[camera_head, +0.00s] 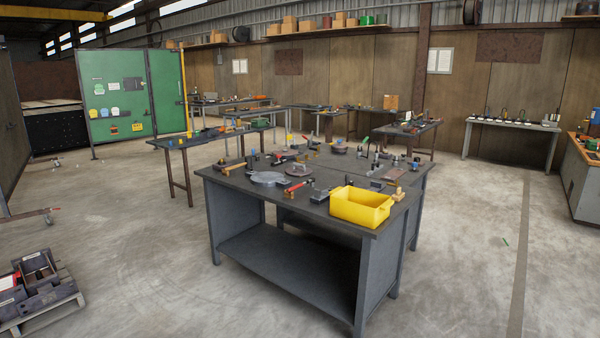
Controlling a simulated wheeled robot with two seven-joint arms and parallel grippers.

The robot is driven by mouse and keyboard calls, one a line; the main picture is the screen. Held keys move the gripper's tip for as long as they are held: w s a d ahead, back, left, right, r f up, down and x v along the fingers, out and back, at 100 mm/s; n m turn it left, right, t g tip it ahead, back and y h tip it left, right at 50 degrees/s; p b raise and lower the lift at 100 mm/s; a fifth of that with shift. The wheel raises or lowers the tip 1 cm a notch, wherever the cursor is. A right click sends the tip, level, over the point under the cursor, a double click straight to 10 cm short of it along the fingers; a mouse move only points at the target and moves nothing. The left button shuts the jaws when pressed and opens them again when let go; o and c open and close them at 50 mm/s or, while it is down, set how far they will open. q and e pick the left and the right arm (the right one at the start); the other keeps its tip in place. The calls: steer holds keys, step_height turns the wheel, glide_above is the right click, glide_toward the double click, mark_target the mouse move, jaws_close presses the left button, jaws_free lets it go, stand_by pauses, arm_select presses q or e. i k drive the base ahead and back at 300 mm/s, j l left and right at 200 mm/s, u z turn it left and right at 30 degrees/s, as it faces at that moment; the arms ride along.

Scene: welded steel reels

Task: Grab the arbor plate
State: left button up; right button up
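A dark steel workbench (290,262) stands in the middle of the room, with many small parts on its top. A light grey flat plate with an irregular outline (267,178) lies near its front left edge. A round brownish disc (299,170) with a raised centre lies just behind it. Another round piece (339,149) is at the back of the bench. I cannot tell for certain which of these is the arbor plate. Neither of my grippers is in view.
A yellow bin (361,206) stands at the bench's front right corner. A red-handled tool (297,186) lies beside the grey plate. A pallet with metal blocks (38,290) is on the floor at lower left. Open concrete floor surrounds the bench's left and front.

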mark_target(296, 169)
steer(key=i+j+u, duration=0.5)
steer(key=j, duration=0.25)
steer(key=i+j+u, duration=0.75)
steer(key=i+u, duration=0.25)
steer(key=i, duration=0.35)
steer(key=i+l+z, duration=0.15)
steer(key=i+z, duration=1.1)
steer(key=i+j+z, duration=0.25)
steer(key=z, duration=0.15)
